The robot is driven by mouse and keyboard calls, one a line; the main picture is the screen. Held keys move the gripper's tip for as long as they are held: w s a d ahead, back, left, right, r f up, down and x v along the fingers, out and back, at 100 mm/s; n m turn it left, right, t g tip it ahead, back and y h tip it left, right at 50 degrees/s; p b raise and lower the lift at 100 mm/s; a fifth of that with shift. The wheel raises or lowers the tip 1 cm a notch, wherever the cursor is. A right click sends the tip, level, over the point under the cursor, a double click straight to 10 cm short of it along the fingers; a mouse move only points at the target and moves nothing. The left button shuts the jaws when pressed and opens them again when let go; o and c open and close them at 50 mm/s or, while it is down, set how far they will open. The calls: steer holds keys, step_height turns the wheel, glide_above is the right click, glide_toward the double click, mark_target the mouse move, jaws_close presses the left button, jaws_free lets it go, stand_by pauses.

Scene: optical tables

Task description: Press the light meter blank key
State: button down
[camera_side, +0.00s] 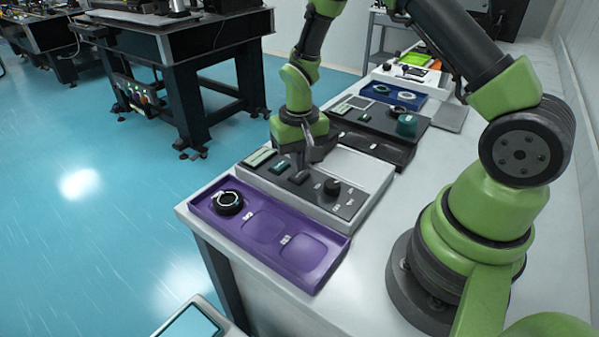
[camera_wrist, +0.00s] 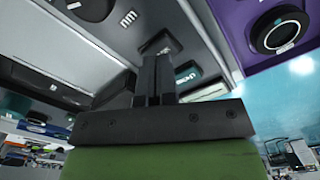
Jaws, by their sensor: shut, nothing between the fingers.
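The light meter (camera_side: 352,211) is a pale box with a dark control panel on the bench. Its panel has a small display (camera_side: 260,157), a green key (camera_side: 279,167), a dark key (camera_side: 299,177) and a black knob (camera_side: 331,187). My gripper (camera_side: 300,165) is shut and empty, pointing down over the panel just behind the two keys. In the wrist view its fingers (camera_wrist: 157,60) stand beside the green key (camera_wrist: 187,78) and hide part of the panel. I cannot tell whether the tips touch a key. The key labels are too small to read surely.
A purple tray (camera_side: 318,279) in front of the meter holds a black ring-shaped part (camera_side: 228,202). Behind the meter stands another dark instrument (camera_side: 362,117) with a green knob (camera_side: 407,125). Bare bench lies to the right of the meter.

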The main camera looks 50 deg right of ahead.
steer(key=shift+f, duration=0.8)
stand_by(0.6)
step_height(320, 180, up, 8)
stand_by(0.8)
step_height(320, 180, up, 9)
steer(key=s+a+t, duration=0.2)
steer(key=s, duration=0.1)
steer(key=s+a+r+n+t+y, duration=0.1)
steer(key=s+a+r+t, duration=0.1)
steer(key=s+r, duration=0.3)
steer(key=s+a+r+n+t+y, duration=0.1)
steer(key=s+a+r+t, duration=0.2)
steer(key=s, duration=0.5)
steer(key=shift+s+r, duration=0.35)
steer(key=shift+r, duration=0.5)
steer(key=c, duration=1.8)
jaws_free()
